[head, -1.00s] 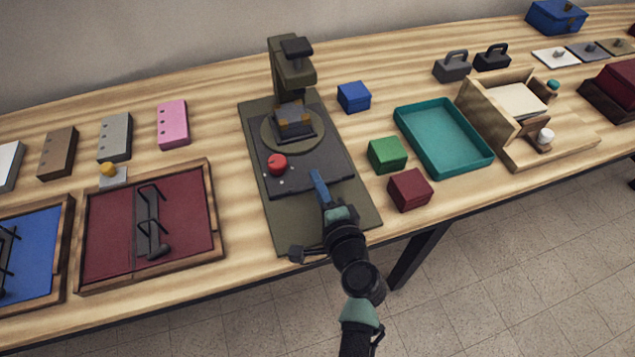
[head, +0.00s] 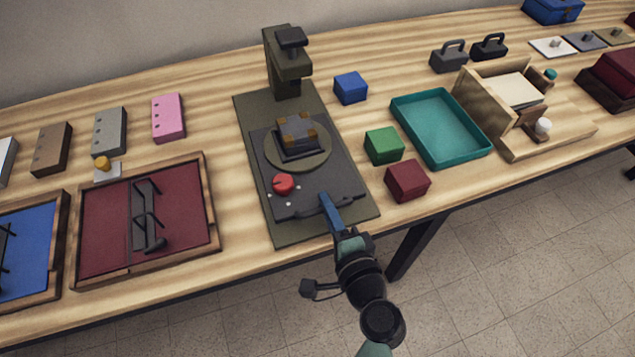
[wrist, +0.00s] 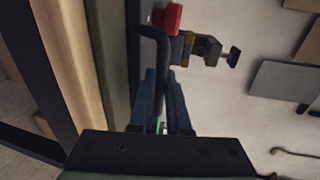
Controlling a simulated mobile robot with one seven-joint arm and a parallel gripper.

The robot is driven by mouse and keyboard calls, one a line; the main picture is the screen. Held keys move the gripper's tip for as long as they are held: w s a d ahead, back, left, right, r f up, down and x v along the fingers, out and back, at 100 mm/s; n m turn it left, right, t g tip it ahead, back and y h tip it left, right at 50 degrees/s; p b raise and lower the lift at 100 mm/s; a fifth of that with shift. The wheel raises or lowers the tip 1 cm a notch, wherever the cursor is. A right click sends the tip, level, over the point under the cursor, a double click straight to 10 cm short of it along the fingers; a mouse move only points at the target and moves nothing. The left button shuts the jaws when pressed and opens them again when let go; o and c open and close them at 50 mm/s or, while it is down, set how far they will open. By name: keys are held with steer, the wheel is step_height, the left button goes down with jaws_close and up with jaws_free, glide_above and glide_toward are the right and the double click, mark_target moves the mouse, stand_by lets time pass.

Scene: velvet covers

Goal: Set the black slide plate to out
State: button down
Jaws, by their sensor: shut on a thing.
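The black slide plate (head: 341,191) lies on the olive base (head: 305,229) of the press, drawn toward the table's front edge. It carries a round turntable (head: 324,163) with a dark block with orange-brown corners (head: 296,136) and a red knob (head: 283,184). A dark bar handle (head: 309,211) runs along its front edge. My gripper (head: 328,205) is shut on that handle, with its blue fingers around it. In the wrist view the handle (wrist: 149,32) runs down between the two fingers (wrist: 160,100). The exact finger contact is partly hidden.
The olive press column (head: 288,65) stands behind the plate. Green (head: 384,146), dark red (head: 407,181) and blue (head: 350,88) blocks and a teal tray (head: 440,158) are to the right. A red-lined wooden tray (head: 100,225) is to the left.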

steer(key=s, duration=0.2)
steer(key=s+d, duration=0.1)
steer(key=shift+s+d+f, duration=0.1)
steer(key=shift+s+d, duration=0.05)
steer(key=shift+s, duration=0.25)
steer(key=c, duration=1.2)
jaws_free()
steer(key=shift+s, duration=0.1)
steer(key=shift+o, duration=0.2)
steer(key=b+v, duration=0.1)
steer(key=v, duration=1.2)
